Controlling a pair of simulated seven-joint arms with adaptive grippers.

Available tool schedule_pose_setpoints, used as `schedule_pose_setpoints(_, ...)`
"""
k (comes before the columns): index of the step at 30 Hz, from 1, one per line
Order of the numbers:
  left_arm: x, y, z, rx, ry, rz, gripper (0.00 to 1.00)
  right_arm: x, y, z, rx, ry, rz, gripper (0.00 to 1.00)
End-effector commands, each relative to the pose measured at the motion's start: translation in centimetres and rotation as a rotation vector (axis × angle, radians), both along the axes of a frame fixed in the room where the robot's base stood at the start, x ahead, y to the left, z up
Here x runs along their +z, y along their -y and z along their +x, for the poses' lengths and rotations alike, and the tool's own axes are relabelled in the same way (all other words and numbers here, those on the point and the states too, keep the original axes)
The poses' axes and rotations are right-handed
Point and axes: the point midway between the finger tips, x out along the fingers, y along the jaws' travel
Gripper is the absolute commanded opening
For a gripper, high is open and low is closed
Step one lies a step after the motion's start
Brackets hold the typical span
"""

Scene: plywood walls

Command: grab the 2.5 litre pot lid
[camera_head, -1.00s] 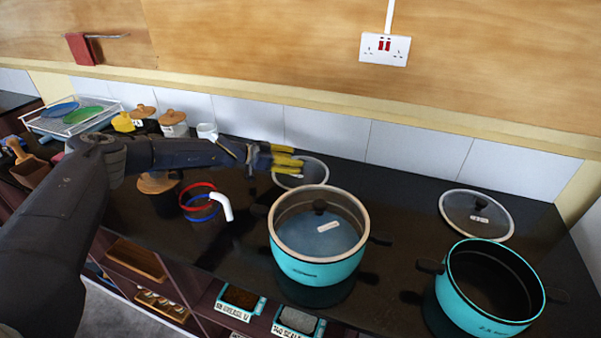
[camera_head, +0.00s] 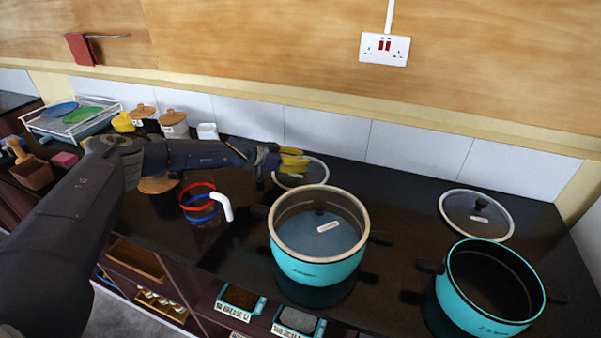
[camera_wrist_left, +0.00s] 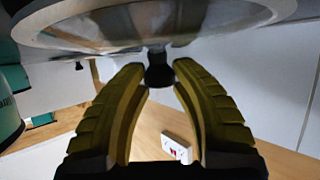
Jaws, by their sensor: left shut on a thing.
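A round glass lid (camera_head: 313,176) with a pale rim lies on the counter behind the left pot. My left gripper (camera_head: 292,160) reaches over it with yellow fingers. In the left wrist view, the left gripper (camera_wrist_left: 158,78) is shut on the lid's dark knob (camera_wrist_left: 158,72), and the lid's glass and rim (camera_wrist_left: 140,42) fill the top. Another glass lid (camera_head: 462,208) lies at right behind an open teal pot (camera_head: 480,301). My right gripper is out of view.
A white wall socket (camera_head: 385,49) is above the tiles. Red and blue rings and a white handle (camera_head: 224,206) stand left of the lidded pot. Lidded jars (camera_head: 173,124) and a dish rack (camera_head: 72,119) are at the back left.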

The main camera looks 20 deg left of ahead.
Motion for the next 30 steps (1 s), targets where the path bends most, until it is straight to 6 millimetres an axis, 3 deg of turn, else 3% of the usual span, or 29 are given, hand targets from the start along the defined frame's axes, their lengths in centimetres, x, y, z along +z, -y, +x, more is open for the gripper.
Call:
schedule_pose_setpoints(3,0.0,0.0,0.0,0.000,0.000,0.000,0.00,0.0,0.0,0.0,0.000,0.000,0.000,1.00)
schedule_pose_setpoints(20,0.3,0.0,0.1,0.000,0.002,-0.001,0.00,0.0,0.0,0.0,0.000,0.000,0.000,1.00)
schedule_pose_setpoints(26,1.7,0.0,0.1,-0.001,0.003,0.000,0.00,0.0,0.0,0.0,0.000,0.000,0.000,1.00)
schedule_pose_setpoints(30,4.1,0.0,0.1,-0.001,0.006,0.000,0.00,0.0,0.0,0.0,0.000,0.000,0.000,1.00)
